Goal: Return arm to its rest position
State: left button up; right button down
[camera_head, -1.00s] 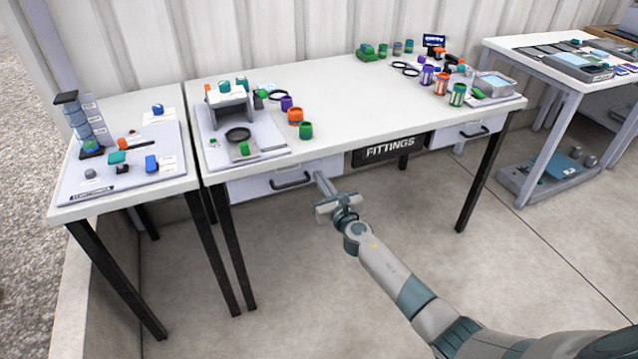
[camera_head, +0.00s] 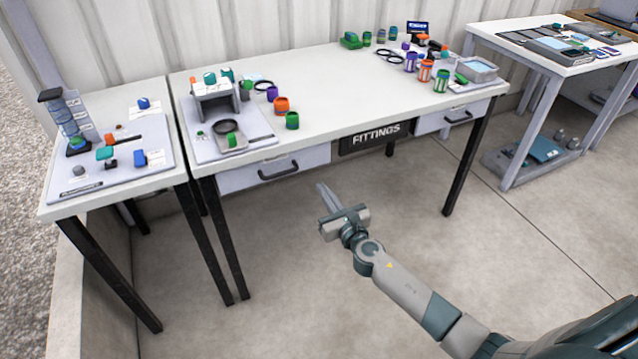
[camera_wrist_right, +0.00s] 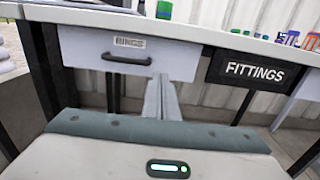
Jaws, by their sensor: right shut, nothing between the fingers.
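My right gripper (camera_head: 328,196) is shut and empty. It hangs in open air in front of the white table (camera_head: 330,95), below the level of its top, with its fingers pointing toward the table. In the right wrist view the shut fingers (camera_wrist_right: 161,98) show as one narrow pair, in front of the drawer labelled RINGS (camera_wrist_right: 130,55). The drawer is shut, and it also shows in the head view (camera_head: 272,170). My left gripper is not in view.
The FITTINGS sign (camera_head: 376,138) hangs on the table's front edge beside a second drawer (camera_head: 455,117). Coloured fittings stand on the table, including an orange one (camera_head: 281,105). A smaller table (camera_head: 70,206) adjoins at left. The floor (camera_head: 260,325) around my arm is clear.

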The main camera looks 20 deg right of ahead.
jog(key=shift+s, duration=0.45)
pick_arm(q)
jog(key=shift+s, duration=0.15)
pick_arm(e)
jog(key=s+a+f+m+g+h+p, duration=0.1)
jog(key=s+f+m+g, duration=0.3)
jog(key=s+f+m, duration=0.7)
jog(key=s+a+f+m+g+p, duration=0.1)
jog(key=s+f+m+g+p, duration=0.15)
jog(key=s+f+m, duration=0.85)
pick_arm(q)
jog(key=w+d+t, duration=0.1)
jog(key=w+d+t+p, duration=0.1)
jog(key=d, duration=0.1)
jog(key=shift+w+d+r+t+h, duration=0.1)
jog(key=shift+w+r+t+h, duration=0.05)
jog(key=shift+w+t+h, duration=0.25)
pick_arm(e)
jog(key=s+a+f+m+g, duration=0.3)
jog(key=s+f+m, duration=0.3)
jog(key=s+f, duration=0.2)
jog(key=s+a+f+m+g+y, duration=0.1)
jog(key=s+a+f+m+g, duration=0.2)
jog(key=s+f, duration=0.6)
jog(key=s+a+m, duration=0.2)
jog(key=s+m, duration=0.1)
jog(key=shift+a+y, duration=0.15)
jog(key=shift+y, duration=0.15)
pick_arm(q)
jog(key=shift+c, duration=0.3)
